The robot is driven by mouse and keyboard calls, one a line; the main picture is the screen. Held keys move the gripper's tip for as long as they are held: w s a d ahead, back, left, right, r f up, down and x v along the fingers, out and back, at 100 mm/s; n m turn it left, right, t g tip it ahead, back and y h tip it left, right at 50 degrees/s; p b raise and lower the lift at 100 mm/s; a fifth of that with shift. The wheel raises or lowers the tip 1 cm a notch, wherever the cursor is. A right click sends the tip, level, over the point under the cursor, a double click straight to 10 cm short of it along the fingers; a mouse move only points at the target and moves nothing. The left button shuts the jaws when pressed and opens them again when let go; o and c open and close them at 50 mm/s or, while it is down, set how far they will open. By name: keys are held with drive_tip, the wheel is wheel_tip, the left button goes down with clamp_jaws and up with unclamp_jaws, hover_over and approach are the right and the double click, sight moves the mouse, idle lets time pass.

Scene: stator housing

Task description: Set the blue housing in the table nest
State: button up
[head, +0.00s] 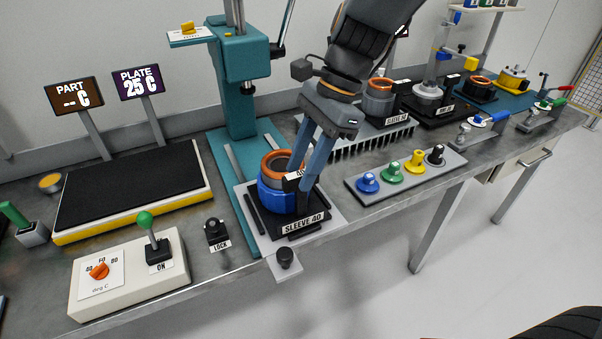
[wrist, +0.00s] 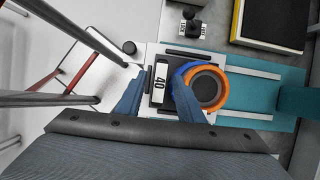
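The blue housing (head: 277,197) stands upright on a grey plate at the teal press, with an orange ring in its top. I cannot tell which fixture is the table nest.
The teal press column (head: 243,100) stands behind the housing. A black plate with a yellow edge (head: 135,190) and a control box (head: 130,275) are to the left. A rack of coloured knobs (head: 405,172) and a finned block (head: 372,140) are to the right.

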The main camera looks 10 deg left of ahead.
drive_tip(key=b+v, duration=0.1)
drive_tip(key=v, duration=0.9)
drive_tip(key=s+d+f+n+t+h, duration=0.1)
drive_tip(key=s+d+f+n+h, duration=0.1)
drive_tip(key=d+f+n, duration=0.3)
drive_tip(key=s+d+f+n+t+h, duration=0.1)
drive_tip(key=d+f+n, duration=0.5)
drive_tip(key=d+f, duration=0.7)
drive_tip(key=s+d+t, duration=0.1)
drive_tip(key=d, duration=0.1)
drive_tip(key=shift+s+d+n+h, duration=0.3)
drive_tip(key=shift+s+d+h, duration=0.05)
drive_tip(key=shift+s+h, duration=0.05)
